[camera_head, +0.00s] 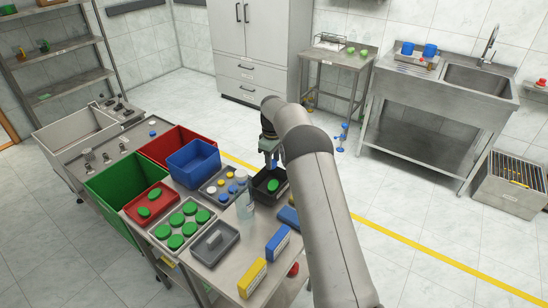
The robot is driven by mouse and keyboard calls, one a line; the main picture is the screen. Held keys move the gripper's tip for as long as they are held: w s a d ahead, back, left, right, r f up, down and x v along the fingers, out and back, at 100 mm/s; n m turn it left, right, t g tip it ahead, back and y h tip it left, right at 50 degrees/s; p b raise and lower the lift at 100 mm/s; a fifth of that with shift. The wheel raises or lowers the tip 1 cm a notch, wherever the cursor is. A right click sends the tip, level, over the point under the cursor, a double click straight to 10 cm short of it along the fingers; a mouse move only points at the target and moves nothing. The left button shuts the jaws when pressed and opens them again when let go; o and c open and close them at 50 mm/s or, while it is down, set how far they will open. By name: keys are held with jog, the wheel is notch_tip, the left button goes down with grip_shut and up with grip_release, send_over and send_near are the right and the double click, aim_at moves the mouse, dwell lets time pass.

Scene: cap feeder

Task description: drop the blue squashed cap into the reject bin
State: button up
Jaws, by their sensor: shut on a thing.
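My gripper (270,154) points down over a small black bin (258,194) at the table's far right side. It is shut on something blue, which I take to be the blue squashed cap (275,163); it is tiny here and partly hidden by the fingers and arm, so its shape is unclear. The black bin is open-topped, with a green cap (272,185) inside. I cannot read a label that marks it as the reject bin. My arm hides part of the bin's right side.
Left of the black bin are a grey tray (233,199) of small caps and a clear bottle (245,207). Blue (193,163), red (176,137) and green (124,184) bins stand farther left. A blue box (278,243) and a yellow box (252,278) stand near the front.

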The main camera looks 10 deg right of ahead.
jog(key=shift+w+f+n+b, duration=0.4)
jog(key=shift+w+f+b, duration=0.1)
jog(key=shift+f, duration=0.7)
jog(key=shift+w+f+n+b, duration=0.45)
jog(key=shift+f+b, duration=0.1)
jog(key=shift+f, duration=0.6)
jog(key=shift+w+f+n+b, duration=0.35)
jog(key=shift+w+f+b, duration=0.15)
jog(key=shift+f, duration=0.7)
jog(key=o, duration=1)
jog(key=shift+r, duration=0.1)
notch_tip(320, 180, up, 17)
jog(key=p, duration=0.2)
jog(key=shift+r, duration=0.15)
jog(key=shift+s, duration=0.1)
